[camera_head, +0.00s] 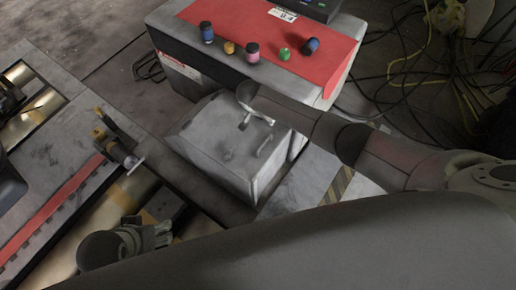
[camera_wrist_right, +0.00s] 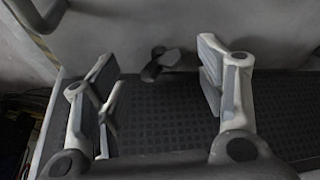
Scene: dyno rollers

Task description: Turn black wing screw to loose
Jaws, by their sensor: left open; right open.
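The black wing screw (camera_wrist_right: 160,64) shows in the right wrist view, on the face of a grey metal box. It lies between and beyond the fingers of my right gripper (camera_wrist_right: 158,82), which is open and empty. The fingers stand to either side of the screw, and I see no contact. In the head view my right gripper (camera_head: 257,118) is over the top of the grey box (camera_head: 222,138); the screw cannot be made out there. My left gripper (camera_head: 158,236) is low at the left in the head view, open and away from the box.
A handle (camera_head: 265,146) sits on the box and also shows in the right wrist view (camera_wrist_right: 38,14). Behind, a red-topped bench (camera_head: 228,18) bears several small bottles and a device. The roller bed (camera_head: 62,190) lies left. Cables (camera_head: 420,75) lie on the floor at right.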

